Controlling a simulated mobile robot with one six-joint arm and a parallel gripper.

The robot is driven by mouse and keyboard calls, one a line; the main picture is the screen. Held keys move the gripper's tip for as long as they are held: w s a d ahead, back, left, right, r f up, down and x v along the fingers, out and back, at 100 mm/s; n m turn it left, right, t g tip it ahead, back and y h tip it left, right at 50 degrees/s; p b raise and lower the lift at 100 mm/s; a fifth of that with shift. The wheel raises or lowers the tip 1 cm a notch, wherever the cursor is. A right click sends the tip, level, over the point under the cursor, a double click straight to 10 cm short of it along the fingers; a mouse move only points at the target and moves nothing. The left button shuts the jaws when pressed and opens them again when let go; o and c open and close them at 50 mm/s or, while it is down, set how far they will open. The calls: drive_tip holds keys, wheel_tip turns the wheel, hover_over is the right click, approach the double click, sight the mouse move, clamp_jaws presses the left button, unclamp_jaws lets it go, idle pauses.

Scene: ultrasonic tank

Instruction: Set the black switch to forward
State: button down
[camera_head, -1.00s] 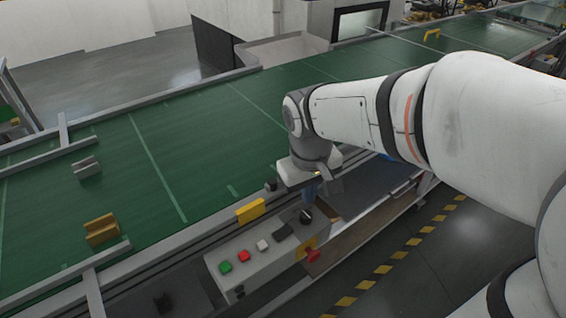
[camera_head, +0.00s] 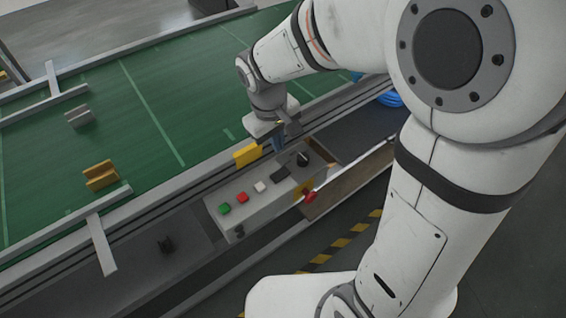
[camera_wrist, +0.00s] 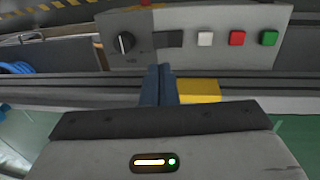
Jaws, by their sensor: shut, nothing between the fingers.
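The black switch (camera_head: 303,158) is a round knob with a light pointer mark, on the sloped top of a grey control box (camera_head: 256,212). In the wrist view the black switch (camera_wrist: 125,42) is at the upper left of the box face, with its mark near upright. My gripper (camera_head: 279,142) is above the conveyor's edge, behind the box and a little left of the switch. In the wrist view my gripper (camera_wrist: 160,72) has its blue-grey fingers together and empty, apart from the switch. The wording around the switch is too small to read.
The box also carries a green button (camera_head: 224,208), a red button (camera_head: 242,197), a white button (camera_head: 260,187) and a dark panel (camera_head: 280,174). A red knob (camera_head: 309,196) sticks out from its side. A yellow block (camera_head: 247,154) stands beside my gripper at the green conveyor (camera_head: 160,110).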

sight(284, 172)
drive_tip(key=f, duration=0.6)
drive_tip(key=d+f, duration=0.1)
drive_tip(key=f, duration=0.2)
drive_tip(key=shift+w+d+f, duration=0.1)
drive_tip(key=shift+w+f, duration=0.3)
drive_tip(key=shift+d+f, duration=0.1)
drive_tip(key=shift+f, duration=0.15)
drive_tip(key=shift+r, duration=0.1)
drive_tip(key=shift+s, duration=0.1)
drive_tip(key=shift+s+a+r, duration=0.1)
drive_tip(key=shift+s+a, duration=0.25)
drive_tip(key=shift+a, duration=0.3)
